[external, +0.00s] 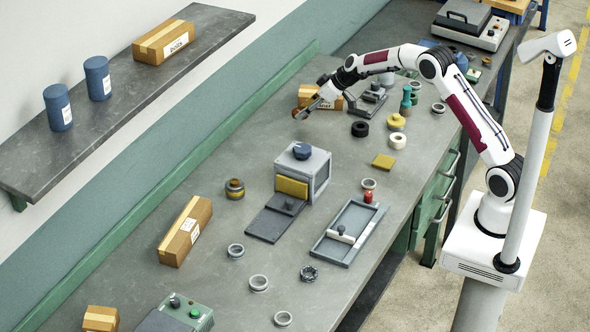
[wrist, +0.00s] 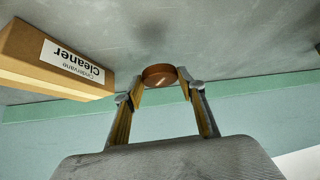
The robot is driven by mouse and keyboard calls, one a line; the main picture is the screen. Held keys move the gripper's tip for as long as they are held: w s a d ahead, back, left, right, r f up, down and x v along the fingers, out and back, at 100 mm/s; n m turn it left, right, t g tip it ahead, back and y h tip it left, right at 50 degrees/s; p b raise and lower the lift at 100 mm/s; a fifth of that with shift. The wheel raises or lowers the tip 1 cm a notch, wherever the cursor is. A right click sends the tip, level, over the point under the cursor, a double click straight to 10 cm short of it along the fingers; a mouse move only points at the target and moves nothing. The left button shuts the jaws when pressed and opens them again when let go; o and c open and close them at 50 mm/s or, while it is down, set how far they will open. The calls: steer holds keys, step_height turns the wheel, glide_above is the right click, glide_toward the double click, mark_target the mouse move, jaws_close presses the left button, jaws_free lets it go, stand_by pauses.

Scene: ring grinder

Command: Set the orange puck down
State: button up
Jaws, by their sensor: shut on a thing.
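The orange puck (wrist: 159,75) is a flat brown-orange disc in the wrist view. My gripper (wrist: 160,84) is shut on it, with a finger on each side. In the external view my gripper (external: 303,112) is at the far part of the bench near the wall, and the puck (external: 298,114) shows small and dark at its tip. In the wrist view a soft shadow lies on the grey surface beyond the puck, which looks held above the bench. The exact height is hard to tell.
A cardboard box labelled Cleaner (wrist: 60,62) stands close to my gripper; it also shows in the external view (external: 320,97). The green strip and wall (wrist: 270,100) are close by. A grey device (external: 371,100) stands right of the box. The bench (external: 240,150) left of the gripper is clear.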

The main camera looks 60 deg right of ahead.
mark_target(305, 126)
steer(key=shift+f, duration=0.15)
steer(key=shift+f, duration=1.75)
steer(key=shift+f, duration=0.15)
steer(key=o, duration=1.2)
steer(key=shift+c, duration=0.2)
steer(key=shift+r, duration=0.2)
steer(key=shift+v, duration=0.85)
steer(key=v, duration=1)
steer(key=shift+s, duration=0.15)
